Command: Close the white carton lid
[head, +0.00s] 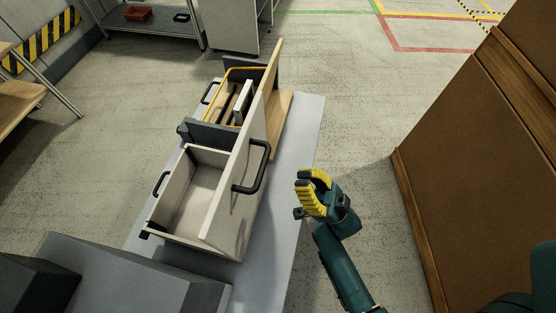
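The white carton (182,235) stands on a grey table in the middle of the head view. It is open at the top and its inside looks empty. Its white lid (228,190) stands up steeply along the carton's right side, with a black handle (262,168) on the lid's outer face. My gripper (301,181), with yellow fingers, is to the right of the lid and handle, apart from both. The fingers look close together, but the view does not show clearly whether they are open or shut. Nothing is visible in them.
Behind the carton stands another open box (228,80) with a yellow rim and a raised wooden lid (270,75). The grey table (300,125) has a bare strip along its right side. A large brown cabinet (470,130) stands at the right. Grey blocks are at the lower left.

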